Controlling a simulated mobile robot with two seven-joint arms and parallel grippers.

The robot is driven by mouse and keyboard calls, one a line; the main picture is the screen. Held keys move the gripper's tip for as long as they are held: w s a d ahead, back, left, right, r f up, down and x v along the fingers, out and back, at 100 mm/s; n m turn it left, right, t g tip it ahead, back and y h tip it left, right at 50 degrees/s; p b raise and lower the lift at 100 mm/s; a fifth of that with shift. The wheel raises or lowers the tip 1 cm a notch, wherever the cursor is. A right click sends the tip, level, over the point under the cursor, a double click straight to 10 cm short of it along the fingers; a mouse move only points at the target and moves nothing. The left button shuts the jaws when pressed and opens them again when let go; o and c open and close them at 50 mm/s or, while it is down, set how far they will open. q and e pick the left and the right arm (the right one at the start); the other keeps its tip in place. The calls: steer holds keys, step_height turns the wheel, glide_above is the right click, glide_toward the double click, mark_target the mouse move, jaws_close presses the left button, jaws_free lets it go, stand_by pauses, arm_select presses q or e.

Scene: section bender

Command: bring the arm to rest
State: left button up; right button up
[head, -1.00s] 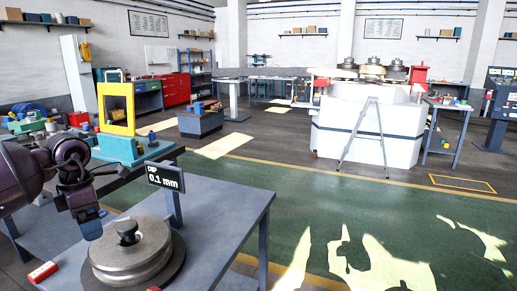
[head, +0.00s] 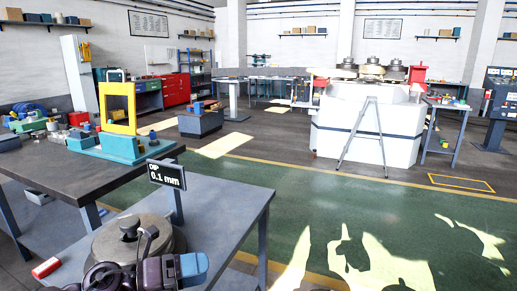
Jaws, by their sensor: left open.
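My left arm comes in low at the bottom edge of the head view. My left gripper (head: 190,268) is there, with a blue-grey end pointing right, and is open with nothing seen in it. It covers the front part of a round metal disc stack (head: 127,244) with a dark knob (head: 129,228). Whether the gripper touches the stack I cannot tell. The rest of the arm is cut off by the frame. My right gripper is not in view.
The grey table (head: 225,212) carries a small display (head: 166,175) reading 0.1 mm and a red-and-white piece (head: 46,267). A darker bench (head: 70,178) with a teal-and-yellow fixture (head: 118,110) stands behind. The green floor (head: 290,200) at right is clear.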

arm_select(q)
steer(key=s+a+f+n+t+y, duration=0.45)
steer(key=a+n+y, duration=0.35)
steer(key=n, duration=0.7)
steer(key=s+a+f+n+t+y, duration=0.3)
steer(key=a+f+n+t+y, duration=0.45)
steer(key=n, duration=0.75)
steer(key=s+f+n+g+y, duration=0.1)
steer(key=s+f+n+g, duration=0.3)
steer(key=s+g, duration=0.6)
steer(key=s+f+n+g+y, duration=0.1)
steer(key=s+f+n+g, duration=0.35)
steer(key=s, duration=0.95)
steer(key=w+f+m+t+h, duration=0.1)
steer(key=w+f+t, duration=0.5)
steer(key=w+t, duration=0.2)
steer(key=shift+w+d+f+p, duration=0.25)
steer(key=shift+w+d+p, duration=0.05)
steer(key=shift+p, duration=0.05)
